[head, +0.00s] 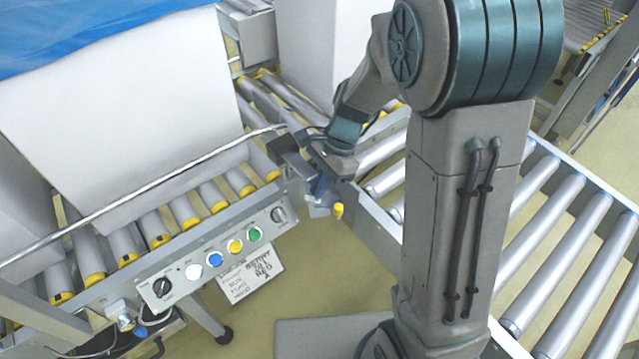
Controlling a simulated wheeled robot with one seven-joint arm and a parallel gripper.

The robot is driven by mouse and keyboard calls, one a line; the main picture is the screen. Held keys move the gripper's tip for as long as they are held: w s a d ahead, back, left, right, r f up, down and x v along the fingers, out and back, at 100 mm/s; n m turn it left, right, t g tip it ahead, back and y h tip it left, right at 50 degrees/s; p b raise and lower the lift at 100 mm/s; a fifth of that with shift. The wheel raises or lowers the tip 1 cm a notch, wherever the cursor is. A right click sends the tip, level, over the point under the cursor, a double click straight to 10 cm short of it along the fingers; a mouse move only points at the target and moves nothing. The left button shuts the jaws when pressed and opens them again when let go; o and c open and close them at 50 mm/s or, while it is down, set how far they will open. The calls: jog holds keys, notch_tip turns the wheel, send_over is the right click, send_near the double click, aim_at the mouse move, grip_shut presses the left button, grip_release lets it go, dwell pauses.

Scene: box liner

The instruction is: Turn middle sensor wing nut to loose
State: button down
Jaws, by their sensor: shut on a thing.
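My gripper (319,192) is at the right end of the conveyor's side rail, low beside the sensor mount there. It is shut on a small part at this mount, which I take to be the middle sensor wing nut. The fingers and wrist hide most of that nut, and its angle cannot be told. A small yellow part (338,210) shows just right of the fingertips. Another sensor mount (125,312) with a blue knob (138,332) sits at the lower left end of the rail.
A control panel (215,257) with a dial and coloured buttons runs left of my gripper. A thin metal guide bar (150,190) passes above it. A large white box (130,110) with blue liner (90,30) stands behind. Roller conveyors (560,250) lie to the right.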

jog(key=n+p, duration=0.1)
jog(key=n+g+p, duration=0.1)
jog(key=shift+w+r+n, duration=0.1)
jog(key=shift+r+n, duration=0.15)
jog(key=shift+n, duration=0.15)
jog(key=shift+f+n+h+p, duration=0.2)
jog(key=shift+n+h+p, duration=0.3)
jog(key=shift+n, duration=0.3)
jog(key=c, duration=1.6)
grip_release()
jog(key=p+v, duration=0.1)
jog(key=v, duration=0.6)
jog(key=p+v, duration=0.1)
jog(key=v, duration=0.5)
jog(key=shift+w+r, duration=0.35)
